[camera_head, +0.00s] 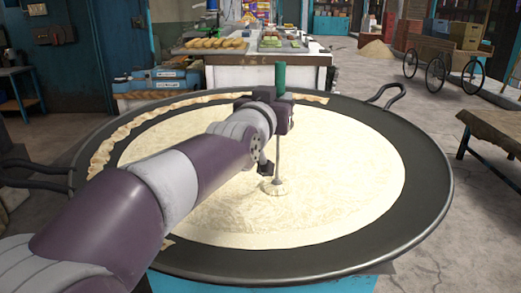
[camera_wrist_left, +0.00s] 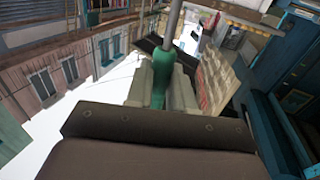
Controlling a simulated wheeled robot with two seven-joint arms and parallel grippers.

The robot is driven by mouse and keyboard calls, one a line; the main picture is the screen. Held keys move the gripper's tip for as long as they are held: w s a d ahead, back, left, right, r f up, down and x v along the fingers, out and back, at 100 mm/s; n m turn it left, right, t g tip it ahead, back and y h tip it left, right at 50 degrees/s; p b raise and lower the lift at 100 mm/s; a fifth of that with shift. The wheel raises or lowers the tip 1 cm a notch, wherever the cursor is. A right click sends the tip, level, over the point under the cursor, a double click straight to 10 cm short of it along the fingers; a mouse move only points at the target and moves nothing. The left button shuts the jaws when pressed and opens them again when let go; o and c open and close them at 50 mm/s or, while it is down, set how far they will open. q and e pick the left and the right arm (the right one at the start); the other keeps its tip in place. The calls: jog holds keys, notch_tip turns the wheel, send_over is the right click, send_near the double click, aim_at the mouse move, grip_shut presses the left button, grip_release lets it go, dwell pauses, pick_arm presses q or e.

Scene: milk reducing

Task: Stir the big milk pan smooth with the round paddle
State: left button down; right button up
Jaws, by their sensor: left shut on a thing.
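The big dark pan (camera_head: 428,200) fills the middle of the head view and holds pale cream milk (camera_head: 345,180) with a faintly grainy surface. My left gripper (camera_head: 278,105) is above the milk, shut on the green handle of the round paddle (camera_head: 279,76). The paddle's thin shaft runs down, and its round end (camera_head: 276,187) touches the milk, coated in cream. In the left wrist view the green handle (camera_wrist_left: 161,78) sits between the two pale fingers. My left arm hides part of the milk and pan. The right gripper is not in view.
Crumpled cream-coloured skin (camera_head: 130,128) lies along the pan's left and back rim. Loop handles (camera_head: 386,95) stick out at the sides. A white counter (camera_head: 265,73) with food trays stands behind. A wooden table (camera_head: 495,128) and cart (camera_head: 445,58) are at right, with open floor between.

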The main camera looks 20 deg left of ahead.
pick_arm(q)
notch_tip(320, 180, up, 8)
jog(key=p, duration=0.6)
notch_tip(320, 180, up, 4)
jog(key=p, duration=0.3)
jog(key=shift+f, duration=0.25)
